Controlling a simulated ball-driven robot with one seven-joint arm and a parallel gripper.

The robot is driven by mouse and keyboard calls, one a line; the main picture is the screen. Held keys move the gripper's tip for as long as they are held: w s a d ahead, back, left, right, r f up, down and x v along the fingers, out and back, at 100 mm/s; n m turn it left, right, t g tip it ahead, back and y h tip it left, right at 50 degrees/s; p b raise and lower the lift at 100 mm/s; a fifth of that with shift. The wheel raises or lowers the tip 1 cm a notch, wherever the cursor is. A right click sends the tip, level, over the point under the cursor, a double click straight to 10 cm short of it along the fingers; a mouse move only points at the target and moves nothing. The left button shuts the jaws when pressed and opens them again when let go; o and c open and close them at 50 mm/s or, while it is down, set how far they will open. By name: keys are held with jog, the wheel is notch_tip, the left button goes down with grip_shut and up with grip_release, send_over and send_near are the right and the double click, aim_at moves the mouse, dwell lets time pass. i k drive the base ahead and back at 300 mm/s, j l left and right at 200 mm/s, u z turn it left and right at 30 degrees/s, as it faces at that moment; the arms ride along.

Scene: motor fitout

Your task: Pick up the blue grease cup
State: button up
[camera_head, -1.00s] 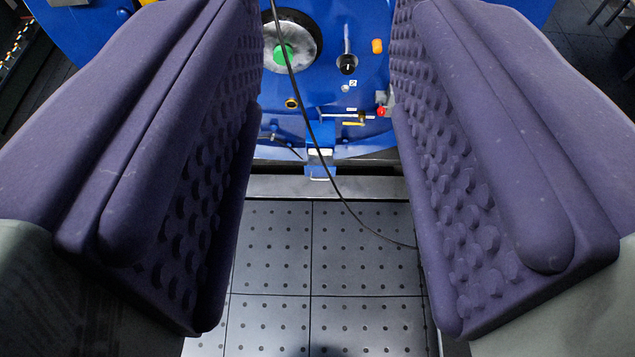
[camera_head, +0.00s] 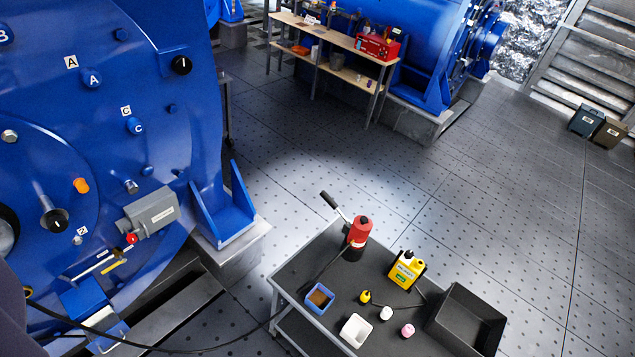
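A small square blue cup (camera_head: 320,297) with brown content stands near the left edge of a dark-topped cart (camera_head: 345,257) at the lower middle. It is upright, and nothing covers its opening. I take it for the blue grease cup. Only a dark purple sliver at the lower left edge shows of what looks like my gripper (camera_head: 12,320). It is far to the left of the cup and apart from it. Its fingertips are out of the picture.
The cart also holds a red-and-black pump (camera_head: 358,233), a yellow can (camera_head: 406,271), a white square cup (camera_head: 355,329), small bottles and a black bin (camera_head: 467,318). A large blue motor (camera_head: 100,130) fills the left. Open floor (camera_head: 480,200) lies behind the cart.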

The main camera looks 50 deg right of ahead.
aim_at(319, 300)
jog(key=z, duration=1.2)
jog(key=k+l, duration=0.05)
jog(key=l, duration=0.05)
